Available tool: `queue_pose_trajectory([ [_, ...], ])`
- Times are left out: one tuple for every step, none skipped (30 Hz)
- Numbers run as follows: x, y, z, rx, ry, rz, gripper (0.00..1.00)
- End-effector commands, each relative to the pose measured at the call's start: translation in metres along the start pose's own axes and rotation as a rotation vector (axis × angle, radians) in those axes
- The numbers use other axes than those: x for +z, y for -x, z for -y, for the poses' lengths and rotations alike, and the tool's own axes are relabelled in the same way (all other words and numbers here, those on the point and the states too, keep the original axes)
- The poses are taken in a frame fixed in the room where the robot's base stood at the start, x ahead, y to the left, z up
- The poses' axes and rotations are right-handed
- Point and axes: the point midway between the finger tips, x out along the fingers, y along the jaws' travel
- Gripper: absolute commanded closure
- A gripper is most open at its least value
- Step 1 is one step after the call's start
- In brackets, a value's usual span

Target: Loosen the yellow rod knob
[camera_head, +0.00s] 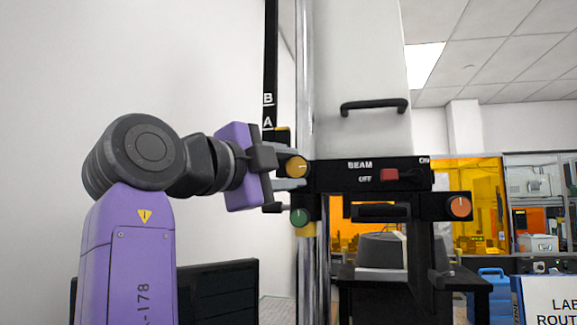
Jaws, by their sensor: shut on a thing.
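The yellow rod knob (297,167) is round with a pale pointer line on its face. It sits at the left end of the black BEAM housing, beside the upright metal rod (306,80). My gripper (287,170) reaches in from the left with its grey fingers around the knob, shut on it.
A green knob (299,216) sits close below my gripper. The BEAM panel (345,174) has a red switch (390,175), with an orange knob (459,206) at lower right. A black scale bar (270,60) marked A and B stands just above my gripper. White wall lies left.

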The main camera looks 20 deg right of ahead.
Motion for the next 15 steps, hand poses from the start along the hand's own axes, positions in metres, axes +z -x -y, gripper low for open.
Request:
queue_pose_trajectory([
  [0.0002, 0.0002, 0.0013, -0.001, -0.006, 0.001, 1.0],
  [0.0002, 0.0002, 0.0012, 0.0, -0.008, 0.001, 1.0],
  [0.0003, 0.0002, 0.0012, 0.001, -0.01, 0.002, 1.0],
  [0.0003, 0.0002, 0.0012, 0.001, -0.011, 0.002, 1.0],
  [0.0003, 0.0002, 0.0011, 0.001, -0.011, 0.002, 1.0],
  [0.0003, 0.0003, 0.0011, 0.001, -0.012, 0.002, 1.0],
  [0.0003, 0.0003, 0.0011, 0.001, -0.012, 0.002, 1.0],
  [0.0003, 0.0003, 0.0011, 0.001, -0.012, 0.002, 1.0],
  [0.0003, 0.0003, 0.0012, 0.001, -0.011, 0.002, 1.0],
  [0.0003, 0.0003, 0.0012, 0.001, -0.011, 0.002, 1.0],
  [0.0003, 0.0003, 0.0012, 0.001, -0.011, 0.002, 1.0],
  [0.0003, 0.0003, 0.0013, 0.0, -0.011, 0.002, 1.0],
  [0.0003, 0.0003, 0.0013, 0.0, -0.011, 0.002, 1.0],
  [0.0003, 0.0003, 0.0013, 0.0, -0.011, 0.002, 0.59],
  [0.0003, 0.0003, 0.0013, 0.0, -0.011, 0.002, 0.51],
])
